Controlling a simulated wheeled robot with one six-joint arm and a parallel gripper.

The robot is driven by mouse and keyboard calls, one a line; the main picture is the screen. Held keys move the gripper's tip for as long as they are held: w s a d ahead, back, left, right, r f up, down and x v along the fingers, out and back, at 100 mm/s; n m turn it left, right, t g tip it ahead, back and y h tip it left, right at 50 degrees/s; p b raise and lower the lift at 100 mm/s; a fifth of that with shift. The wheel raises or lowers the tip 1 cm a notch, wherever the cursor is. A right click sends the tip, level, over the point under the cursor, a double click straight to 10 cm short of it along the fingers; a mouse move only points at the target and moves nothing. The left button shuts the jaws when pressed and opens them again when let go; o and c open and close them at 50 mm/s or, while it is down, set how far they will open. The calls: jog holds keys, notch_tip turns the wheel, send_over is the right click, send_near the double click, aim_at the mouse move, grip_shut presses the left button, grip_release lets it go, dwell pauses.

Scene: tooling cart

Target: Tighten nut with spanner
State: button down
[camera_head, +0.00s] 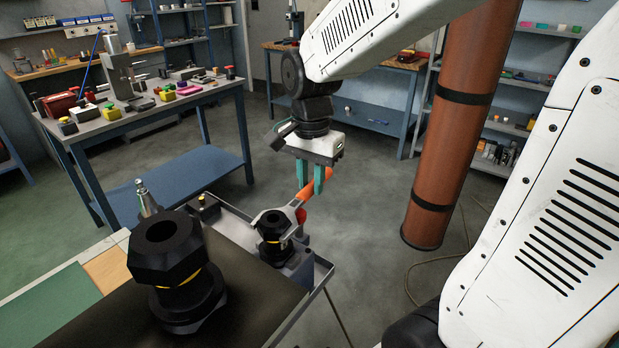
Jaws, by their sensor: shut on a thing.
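My gripper (311,184) has teal fingers pointing down, shut on the orange handle of the spanner (291,207). The handle rises to the upper right past the fingers. The spanner's grey open jaw sits at the black nut (272,220) on top of a fitting at the cart's right side. A larger black hex fitting (170,252) with a yellow band stands upright on the dark mat, left of the spanner.
The cart's tray edge (322,276) runs along the right of the small fitting. A metal-tipped tool (146,198) stands behind the large fitting. A brown pillar (456,130) rises at right. A blue workbench (160,112) stands behind left, with open floor between.

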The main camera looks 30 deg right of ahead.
jog(key=shift+s+d+m, duration=0.2)
jog(key=shift+s+m, duration=0.2)
jog(key=shift+s, duration=0.05)
jog(key=shift+s, duration=0.1)
jog(key=shift+s+d+m, duration=0.25)
jog(key=shift+s+m, duration=0.25)
jog(key=shift+m, duration=0.1)
jog(key=shift+d, duration=0.1)
jog(key=w+d+r, duration=0.2)
jog(key=d+r, duration=0.2)
jog(key=d, duration=0.3)
dwell(1.9)
dwell(1.1)
